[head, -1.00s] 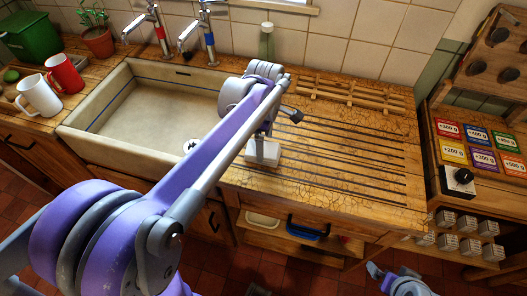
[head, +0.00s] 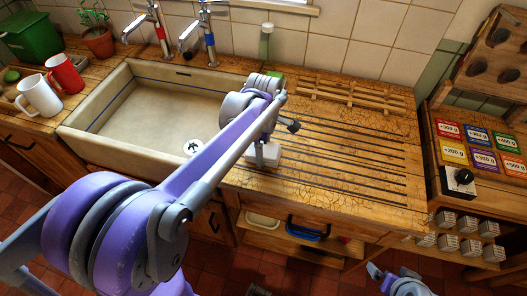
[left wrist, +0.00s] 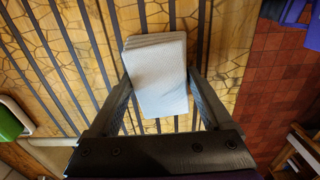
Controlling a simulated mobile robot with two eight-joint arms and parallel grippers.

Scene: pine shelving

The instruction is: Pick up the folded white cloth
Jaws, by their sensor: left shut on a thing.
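The folded white cloth (head: 265,157) is a small pale block on the grooved wooden draining board, just right of the sink, partly covered by my gripper in the head view. In the left wrist view the cloth (left wrist: 158,75) lies between both fingers. My left gripper (left wrist: 161,88) is shut on it, one finger on each side. In the head view the left gripper (head: 266,147) points down at the cloth. I cannot tell whether the cloth is clear of the board. My right gripper (head: 393,279) is partly in view at the bottom edge, away from the cloth.
The stone sink (head: 110,85) is left of the cloth, with taps (head: 160,42) behind. A wooden rack (head: 350,95) and a bottle (head: 266,40) stand at the back. Mugs (head: 66,75) are far left. The grooved board (head: 350,160) right of the cloth is clear.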

